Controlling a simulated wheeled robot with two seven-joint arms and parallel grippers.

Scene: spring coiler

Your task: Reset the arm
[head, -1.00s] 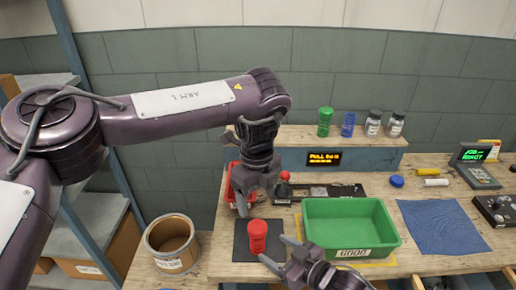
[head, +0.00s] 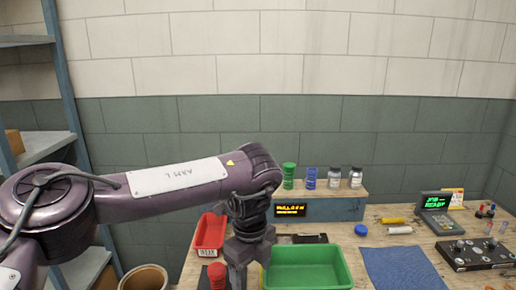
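My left arm (head: 170,185) reaches in from the left, its purple forearm crossing in front of the wall. My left gripper (head: 248,278) points down over the bench, between the red bin (head: 210,238) and the green bin (head: 308,270). Its fingers are apart with nothing seen between them; the tips are near the bottom edge of the view. The dark coiler base (head: 313,239) shows only in part behind the gripper, and its red knob is hidden. A red cylinder (head: 217,276) stands left of the gripper. My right gripper is out of view.
A raised shelf (head: 335,192) holds a green spool (head: 289,175), a blue spring (head: 311,178) and two jars. A blue cloth (head: 398,268), a blue cap (head: 361,230) and a control box (head: 480,253) lie to the right. A round bin (head: 143,279) stands at lower left.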

